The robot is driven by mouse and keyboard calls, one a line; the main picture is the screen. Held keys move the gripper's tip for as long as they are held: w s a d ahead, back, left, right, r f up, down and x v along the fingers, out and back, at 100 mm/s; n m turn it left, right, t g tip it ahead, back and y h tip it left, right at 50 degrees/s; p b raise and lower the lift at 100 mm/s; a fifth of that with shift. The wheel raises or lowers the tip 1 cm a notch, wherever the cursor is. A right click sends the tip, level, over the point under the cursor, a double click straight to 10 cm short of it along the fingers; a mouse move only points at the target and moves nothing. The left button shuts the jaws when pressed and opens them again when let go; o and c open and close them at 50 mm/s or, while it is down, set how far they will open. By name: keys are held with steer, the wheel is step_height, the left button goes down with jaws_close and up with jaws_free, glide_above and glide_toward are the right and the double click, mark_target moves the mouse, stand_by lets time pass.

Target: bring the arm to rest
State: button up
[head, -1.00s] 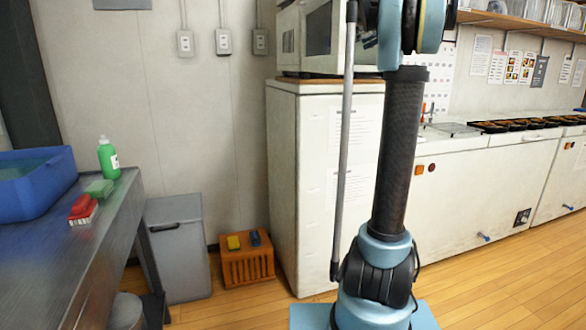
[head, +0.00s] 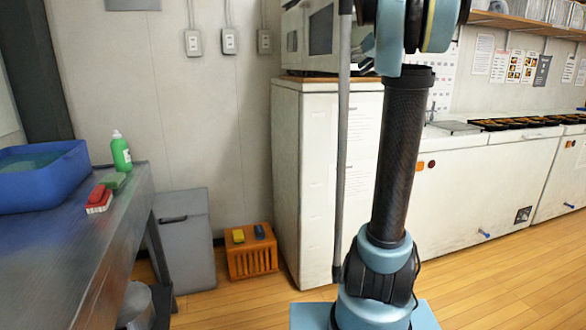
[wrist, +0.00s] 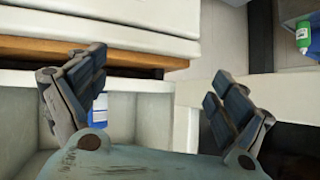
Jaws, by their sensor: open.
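My gripper (wrist: 155,100) shows in the wrist view with its two fingers spread wide apart. It is open and nothing is between the fingers. In the head view my arm stands upright at the centre right, and the gripper itself is out of that picture.
A steel counter (head: 75,265) on the left holds a blue basin (head: 40,190), a green bottle (head: 121,152) and a red brush (head: 97,196). A grey bin (head: 185,245) and an orange crate (head: 252,262) stand by the wall. A white cabinet (head: 305,190) is behind my arm. Wooden floor is clear at lower right.

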steer(key=s+a+f+m+g+h, duration=0.1)
steer(key=s+f+m+g+h, duration=0.2)
steer(key=s+f, duration=1.8)
steer(key=s+a+f+m+g+h, duration=0.1)
steer(key=s+f+m+g+h, duration=0.2)
steer(key=s+f, duration=1.8)
step_height(320, 180, down, 5)
steer(key=shift+s+a+r+h, duration=0.1)
steer(key=shift+s+a+h, duration=0.1)
steer(key=shift+a+h, duration=0.3)
steer(key=shift+d, duration=0.1)
steer(key=shift+w+f, duration=0.2)
steer(key=shift+w, duration=0.3)
